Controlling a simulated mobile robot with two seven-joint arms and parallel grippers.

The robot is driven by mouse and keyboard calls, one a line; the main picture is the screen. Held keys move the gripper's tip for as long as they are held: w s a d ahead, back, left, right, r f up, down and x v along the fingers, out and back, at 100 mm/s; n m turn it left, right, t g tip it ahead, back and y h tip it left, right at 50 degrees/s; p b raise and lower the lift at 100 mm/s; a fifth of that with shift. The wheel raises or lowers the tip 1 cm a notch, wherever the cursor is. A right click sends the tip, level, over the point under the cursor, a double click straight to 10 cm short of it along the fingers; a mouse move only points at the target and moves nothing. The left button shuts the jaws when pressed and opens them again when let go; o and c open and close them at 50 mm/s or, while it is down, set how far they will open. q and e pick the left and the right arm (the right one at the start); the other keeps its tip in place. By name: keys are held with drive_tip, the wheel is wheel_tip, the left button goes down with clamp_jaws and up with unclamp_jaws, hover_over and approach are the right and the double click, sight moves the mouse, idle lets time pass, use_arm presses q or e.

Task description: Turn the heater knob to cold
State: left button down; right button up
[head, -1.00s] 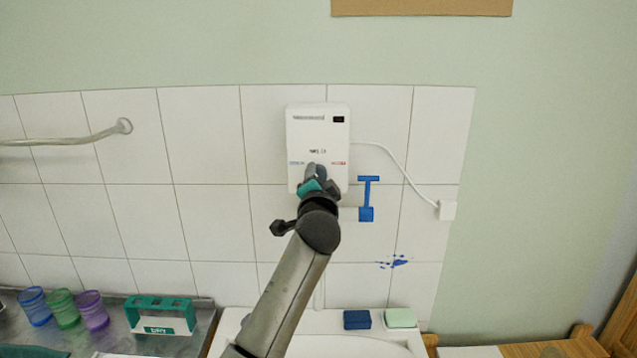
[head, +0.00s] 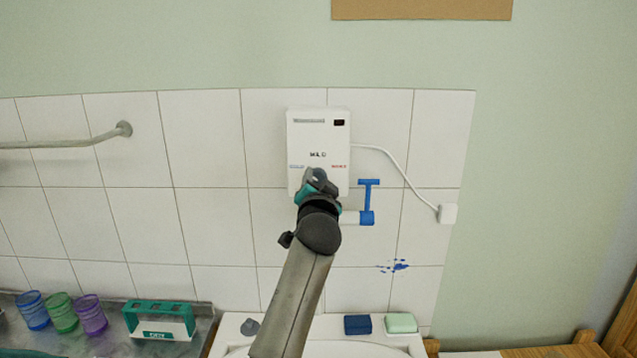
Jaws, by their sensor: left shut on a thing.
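The white heater (head: 318,133) hangs on the tiled wall at the centre of the head view. It has a small dark display at its upper right, a blue label on the left and a red label on the right. My left gripper (head: 318,178) is at the lower front of the heater, shut on the knob, which the gripper and wrist mostly hide. The knob's exact angle cannot be made out. My right gripper is not in view.
A blue tap lever (head: 369,200) sits just right of my wrist. A white cord runs to a socket (head: 447,213). Below are a basin, a blue block (head: 357,324) and a green block (head: 401,322). Cups (head: 62,312) and a teal rack (head: 160,320) stand at lower left.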

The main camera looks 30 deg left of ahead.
use_arm(q)
drive_tip(key=shift+c, duration=1.4)
unclamp_jaws()
drive_tip(key=b+v, duration=0.1)
drive_tip(key=v, duration=1.4)
drive_tip(key=shift+s, duration=0.15)
